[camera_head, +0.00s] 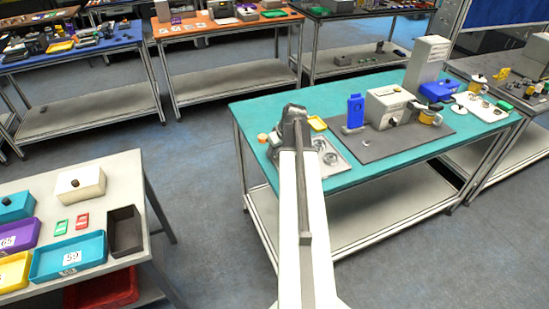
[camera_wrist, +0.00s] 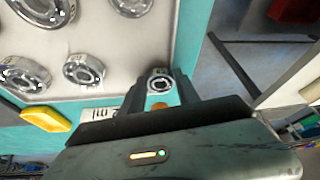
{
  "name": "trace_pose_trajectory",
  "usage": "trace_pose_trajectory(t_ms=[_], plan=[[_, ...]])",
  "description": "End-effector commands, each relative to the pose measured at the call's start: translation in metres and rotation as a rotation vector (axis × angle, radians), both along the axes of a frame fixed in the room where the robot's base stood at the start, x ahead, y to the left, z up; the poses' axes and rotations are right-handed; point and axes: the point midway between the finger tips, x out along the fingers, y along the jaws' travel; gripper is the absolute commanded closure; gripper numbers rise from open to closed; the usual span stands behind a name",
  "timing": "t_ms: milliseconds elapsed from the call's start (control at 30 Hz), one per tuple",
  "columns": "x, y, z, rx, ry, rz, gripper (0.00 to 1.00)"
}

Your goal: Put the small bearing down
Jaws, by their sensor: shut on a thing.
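My gripper (camera_wrist: 160,88) is shut on a small bearing (camera_wrist: 159,84), a metal ring with a dark hole held between the fingertips in the wrist view. In the head view my gripper (camera_head: 277,142) is over the left end of the teal table (camera_head: 250,110), largely hidden by my own arm. The same pale tray (camera_head: 338,168) shows right of my arm. The gap between bearing and table cannot be judged.
An orange round object (camera_head: 262,138) lies near the table's left edge, close to my gripper. A blue upright device (camera_head: 355,110) and a grey box machine (camera_head: 388,106) stand on a grey mat (camera_head: 400,143).

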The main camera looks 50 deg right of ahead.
Motion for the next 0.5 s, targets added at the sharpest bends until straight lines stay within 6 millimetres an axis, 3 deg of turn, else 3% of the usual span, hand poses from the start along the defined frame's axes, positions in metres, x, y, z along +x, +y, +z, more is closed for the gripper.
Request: trace_pose_trajectory(t_ms=[33,167,200,233,500], plan=[[-0.0144,-0.0122,-0.0078,-0.016,0.02,-0.016,1.0],[-0.0212,-0.0184,-0.004,-0.019,0.023,-0.028,1.0],[-0.0219,-0.0192,-0.004,-0.02,0.023,-0.029,0.59],[-0.0222,-0.0195,-0.004,-0.02,0.022,-0.031,0.54],[-0.0234,-0.0198,-0.004,-0.019,0.024,-0.03,0.54]])
